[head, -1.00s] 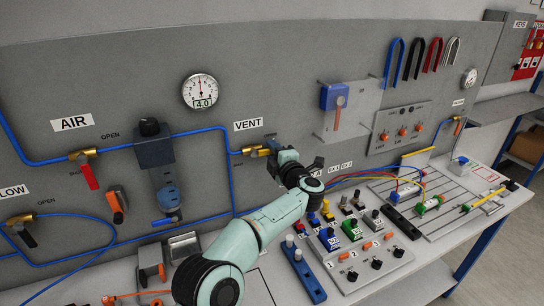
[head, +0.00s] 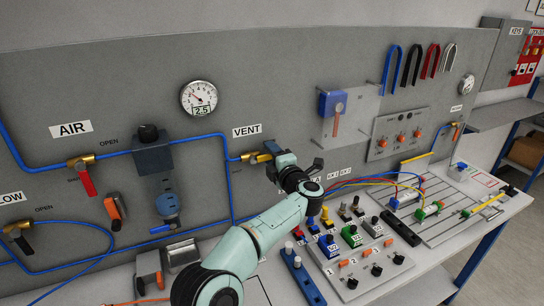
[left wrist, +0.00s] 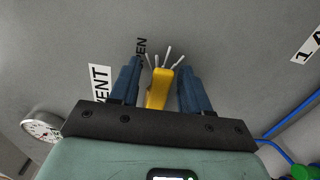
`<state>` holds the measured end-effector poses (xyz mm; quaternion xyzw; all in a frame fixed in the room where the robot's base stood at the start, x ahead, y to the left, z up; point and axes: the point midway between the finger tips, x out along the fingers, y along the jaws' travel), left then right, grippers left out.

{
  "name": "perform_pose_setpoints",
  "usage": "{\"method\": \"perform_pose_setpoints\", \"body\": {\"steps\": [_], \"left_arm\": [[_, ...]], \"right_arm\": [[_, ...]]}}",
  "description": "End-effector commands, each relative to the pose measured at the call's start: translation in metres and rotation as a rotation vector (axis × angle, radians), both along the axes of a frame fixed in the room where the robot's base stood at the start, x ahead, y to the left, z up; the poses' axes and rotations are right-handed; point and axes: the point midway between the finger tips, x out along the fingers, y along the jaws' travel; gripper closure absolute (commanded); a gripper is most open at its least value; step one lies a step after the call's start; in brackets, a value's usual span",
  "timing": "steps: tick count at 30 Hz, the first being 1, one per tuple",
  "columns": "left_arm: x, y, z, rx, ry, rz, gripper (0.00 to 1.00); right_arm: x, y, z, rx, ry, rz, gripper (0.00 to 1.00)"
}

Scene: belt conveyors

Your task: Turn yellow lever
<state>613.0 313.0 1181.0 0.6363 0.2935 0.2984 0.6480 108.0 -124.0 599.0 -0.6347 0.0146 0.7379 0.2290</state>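The yellow lever (left wrist: 158,88) sits between the two dark blue fingers of my left gripper (left wrist: 160,66) in the left wrist view. Narrow gaps show on both sides of it, so the gripper is open around it. In the head view a bit of the yellow lever (head: 264,157) shows on the brass valve (head: 249,156) under the VENT label (head: 247,131). My left gripper (head: 271,160) is at this valve and hides part of the lever. The round gauge (head: 198,97) reads 2.5. My right gripper is not in view.
A red lever (head: 87,182) hangs on the AIR valve at the left. A blue regulator (head: 153,155) and blue tubing are on the panel. Below my left arm, a block of coloured buttons (head: 350,236) and a slotted plate with cylinders (head: 440,201) stand on the bench.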

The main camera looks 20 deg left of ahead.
Motion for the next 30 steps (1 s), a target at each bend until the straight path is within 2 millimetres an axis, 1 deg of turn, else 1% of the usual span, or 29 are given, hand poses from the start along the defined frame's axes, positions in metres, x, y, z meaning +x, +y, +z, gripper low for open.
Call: {"method": "perform_pose_setpoints", "body": {"steps": [6,10,13,21,25,30], "left_arm": [[-0.001,-0.001,0.000,0.002,0.001,0.000,0.53],[-0.008,-0.010,-0.001,0.001,0.001,-0.003,0.53],[-0.020,-0.024,-0.002,0.001,0.001,-0.004,0.53],[-0.060,-0.071,-0.002,0.001,0.001,-0.005,0.53],[-0.074,-0.088,-0.001,0.001,0.000,-0.003,0.53],[-0.085,-0.100,0.000,0.000,0.000,-0.002,0.53]], "right_arm": [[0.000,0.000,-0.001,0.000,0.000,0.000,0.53],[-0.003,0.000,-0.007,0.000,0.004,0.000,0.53],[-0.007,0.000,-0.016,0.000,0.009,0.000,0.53],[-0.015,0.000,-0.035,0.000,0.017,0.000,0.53],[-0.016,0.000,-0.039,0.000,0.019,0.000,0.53],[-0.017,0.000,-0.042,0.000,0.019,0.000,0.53]]}}
